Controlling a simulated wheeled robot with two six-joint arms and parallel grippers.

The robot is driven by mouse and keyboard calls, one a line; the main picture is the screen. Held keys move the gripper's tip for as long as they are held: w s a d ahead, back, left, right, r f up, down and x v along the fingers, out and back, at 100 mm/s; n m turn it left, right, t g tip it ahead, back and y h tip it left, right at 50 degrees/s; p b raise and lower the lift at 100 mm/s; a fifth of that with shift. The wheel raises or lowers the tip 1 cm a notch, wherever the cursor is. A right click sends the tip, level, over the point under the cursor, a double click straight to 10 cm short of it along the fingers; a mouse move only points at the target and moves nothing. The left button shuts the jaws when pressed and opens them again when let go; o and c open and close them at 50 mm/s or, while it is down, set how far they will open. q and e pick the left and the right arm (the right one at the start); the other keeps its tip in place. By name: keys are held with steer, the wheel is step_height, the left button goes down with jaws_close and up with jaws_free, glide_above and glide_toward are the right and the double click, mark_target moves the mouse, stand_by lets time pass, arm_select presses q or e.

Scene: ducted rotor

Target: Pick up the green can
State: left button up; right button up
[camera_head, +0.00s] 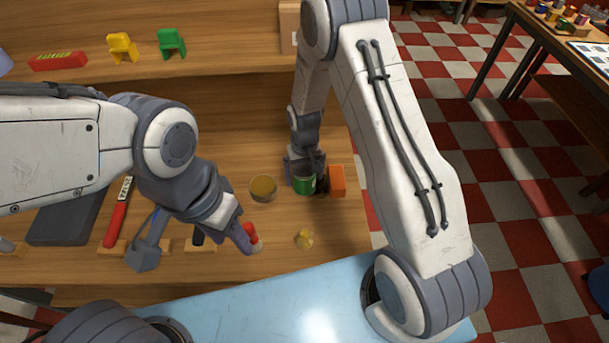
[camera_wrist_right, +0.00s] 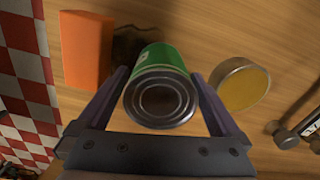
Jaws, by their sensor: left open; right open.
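The green can (camera_head: 304,185) stands on the wooden shelf in the head view, beside an orange block. In the right wrist view the green can (camera_wrist_right: 161,87) shows its dark metal end toward the camera, between the two fingers. My right gripper (camera_head: 303,170) is at the can, partly hidden by my own arm. In the right wrist view my right gripper (camera_wrist_right: 162,95) is open, with one finger on each side of the can; I cannot tell whether they touch it. My left gripper (camera_head: 250,240) is open near a small red item (camera_head: 251,233) at the front.
The orange block (camera_head: 337,181) is close to the can's right. A round tin with a yellowish top (camera_head: 263,188) is to its left. A hammer (camera_head: 148,240) and a red tool (camera_head: 118,212) are further left.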

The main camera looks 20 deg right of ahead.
steer(key=shift+c, duration=0.3)
steer(key=c, duration=1.5)
steer(key=shift+o, duration=0.2)
